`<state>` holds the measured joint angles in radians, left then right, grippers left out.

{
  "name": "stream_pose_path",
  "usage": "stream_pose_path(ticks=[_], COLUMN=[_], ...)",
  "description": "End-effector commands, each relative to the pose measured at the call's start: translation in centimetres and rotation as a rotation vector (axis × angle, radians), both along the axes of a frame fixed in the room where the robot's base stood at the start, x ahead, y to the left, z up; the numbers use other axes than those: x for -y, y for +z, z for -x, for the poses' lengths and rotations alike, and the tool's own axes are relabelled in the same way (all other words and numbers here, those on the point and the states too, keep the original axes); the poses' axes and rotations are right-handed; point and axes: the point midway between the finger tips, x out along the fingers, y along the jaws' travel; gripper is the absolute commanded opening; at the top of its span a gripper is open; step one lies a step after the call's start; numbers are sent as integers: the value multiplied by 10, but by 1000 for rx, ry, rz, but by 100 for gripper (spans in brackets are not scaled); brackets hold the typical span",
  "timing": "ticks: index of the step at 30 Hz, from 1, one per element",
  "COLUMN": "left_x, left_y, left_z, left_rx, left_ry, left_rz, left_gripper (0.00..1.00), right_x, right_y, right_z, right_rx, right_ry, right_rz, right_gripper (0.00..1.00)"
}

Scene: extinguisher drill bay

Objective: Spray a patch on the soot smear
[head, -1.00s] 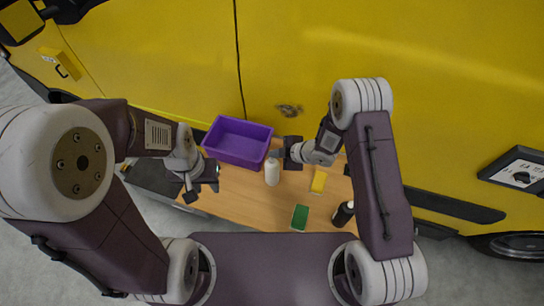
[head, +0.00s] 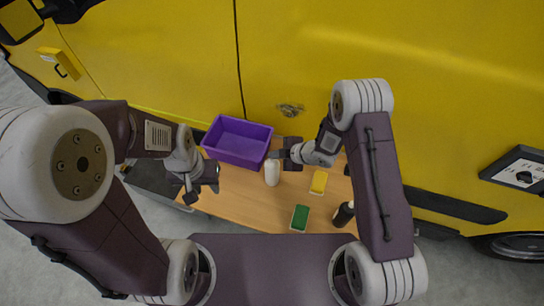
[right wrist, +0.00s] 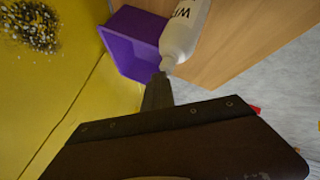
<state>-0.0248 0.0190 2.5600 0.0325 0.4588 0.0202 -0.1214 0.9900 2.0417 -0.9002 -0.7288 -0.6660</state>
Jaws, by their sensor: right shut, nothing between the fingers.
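The soot smear (head: 290,109) is a dark, speckled patch on the yellow vehicle side; it also shows at the upper left of the right wrist view (right wrist: 32,27). A white bottle (head: 272,174) stands on the wooden bench beside the purple bin. Its printed label and narrow nozzle show in the right wrist view (right wrist: 181,32). My right gripper (head: 277,154) is shut and empty close to the bottle's top; I cannot tell whether they touch. My left gripper (head: 203,190) hangs over the bench's left part, its fingers apart and empty.
The purple bin (head: 238,158) stands at the back of the wooden bench (head: 240,200), against the vehicle. A yellow sponge-like block (head: 318,182), a green pad (head: 300,217) and a dark bottle (head: 343,214) are on the right. Bare wood lies between my left gripper and the green pad.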

Motion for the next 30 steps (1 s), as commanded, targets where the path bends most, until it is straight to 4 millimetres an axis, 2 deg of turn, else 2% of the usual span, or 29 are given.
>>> stream_pose_path(ticks=[16, 30], left_x=[0, 0], left_y=[9, 55], left_z=[0, 0], left_rx=[0, 0], left_ry=[0, 0], left_rz=[0, 0], left_gripper=[36, 36], right_x=[0, 0], right_y=[12, 68], right_z=[0, 0], right_rx=[-2, -1], right_ry=[0, 0], right_rz=[1, 1], right_gripper=[0, 0])
